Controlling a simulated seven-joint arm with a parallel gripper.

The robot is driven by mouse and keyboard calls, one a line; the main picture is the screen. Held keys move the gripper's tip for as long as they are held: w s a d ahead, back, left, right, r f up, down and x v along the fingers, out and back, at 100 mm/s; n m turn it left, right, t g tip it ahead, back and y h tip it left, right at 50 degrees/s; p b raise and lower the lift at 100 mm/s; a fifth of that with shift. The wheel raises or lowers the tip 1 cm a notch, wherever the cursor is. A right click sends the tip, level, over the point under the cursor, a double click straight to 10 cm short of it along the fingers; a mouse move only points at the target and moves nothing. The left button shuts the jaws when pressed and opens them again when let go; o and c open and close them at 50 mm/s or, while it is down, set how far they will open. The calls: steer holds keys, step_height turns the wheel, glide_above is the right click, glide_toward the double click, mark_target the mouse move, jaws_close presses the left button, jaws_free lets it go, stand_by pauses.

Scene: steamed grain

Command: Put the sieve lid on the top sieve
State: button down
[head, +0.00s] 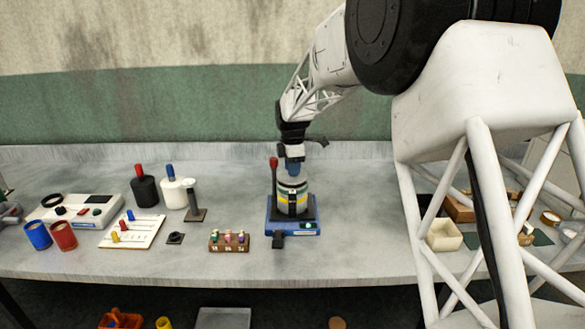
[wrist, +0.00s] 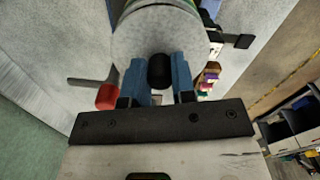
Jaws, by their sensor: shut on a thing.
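The sieve lid (wrist: 142,38) is a round grey disc with a black knob (wrist: 161,70) in the wrist view. My gripper (wrist: 160,76) has its two blue fingers shut on that knob, one on each side. In the head view my gripper (head: 292,166) points down over the sieve stack (head: 292,198), which has grey, yellow and dark bands and stands on a blue base (head: 292,229). The lid lies at or just over the stack's top; I cannot tell whether it touches. The lid hides most of the top sieve from the wrist.
A red-topped post (head: 273,165) stands close beside the stack on the left. A wooden block with small bottles (head: 229,241) is to its left. Further left are a white board (head: 132,231), red and blue cups and bottles. The bench right of the stack is clear up to small boxes.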

steer(key=shift+f, duration=0.55)
steer(key=c, duration=0.9)
jaws_free()
steer(key=shift+c, duration=0.2)
step_height(320, 180, up, 13)
stand_by(0.7)
steer(key=shift+r, duration=0.1)
